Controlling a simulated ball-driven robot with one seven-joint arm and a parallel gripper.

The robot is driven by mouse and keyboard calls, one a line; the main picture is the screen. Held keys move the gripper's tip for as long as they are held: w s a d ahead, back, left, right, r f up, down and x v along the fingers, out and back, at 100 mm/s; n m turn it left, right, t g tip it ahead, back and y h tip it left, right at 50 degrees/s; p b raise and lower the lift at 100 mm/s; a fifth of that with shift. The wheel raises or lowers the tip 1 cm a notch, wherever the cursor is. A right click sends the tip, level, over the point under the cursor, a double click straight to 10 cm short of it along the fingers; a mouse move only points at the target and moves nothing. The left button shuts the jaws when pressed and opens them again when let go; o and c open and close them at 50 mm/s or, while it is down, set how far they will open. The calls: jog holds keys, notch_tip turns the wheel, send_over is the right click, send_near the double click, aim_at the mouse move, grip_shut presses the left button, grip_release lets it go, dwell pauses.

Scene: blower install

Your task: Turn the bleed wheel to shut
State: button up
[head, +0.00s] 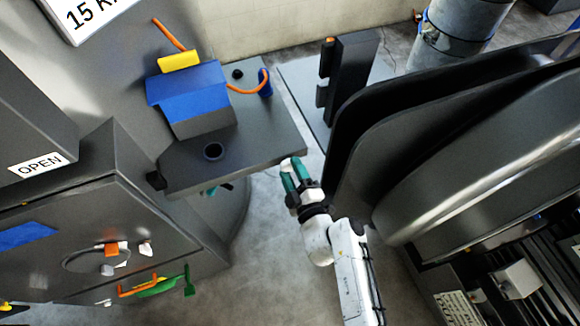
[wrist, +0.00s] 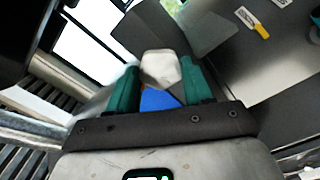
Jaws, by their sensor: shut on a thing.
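My gripper (head: 294,178) has green fingers and is beside the right edge of the grey shelf, above the floor. In the wrist view its fingers (wrist: 162,88) are shut on a small pale block (wrist: 160,68). A dark ring with an orange knob (head: 111,249) and pale knobs is on the grey cabinet front at lower left. It may be the bleed wheel, but I cannot tell for sure. My gripper is well to the right of this ring and not touching it.
A grey shelf (head: 270,145) carries a blue box (head: 190,90) with a yellow top piece. A green handle (head: 165,286) sticks out below the ring. A large dark curved housing (head: 480,150) stands close on the right.

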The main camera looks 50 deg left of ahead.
jog(key=shift+f+m, duration=0.15)
jog(key=shift+m, duration=0.75)
jog(key=shift+s, duration=0.1)
jog(key=o, duration=1.1)
jog(key=shift+d, duration=0.1)
jog(key=shift+v, duration=1.4)
jog(key=v, duration=0.3)
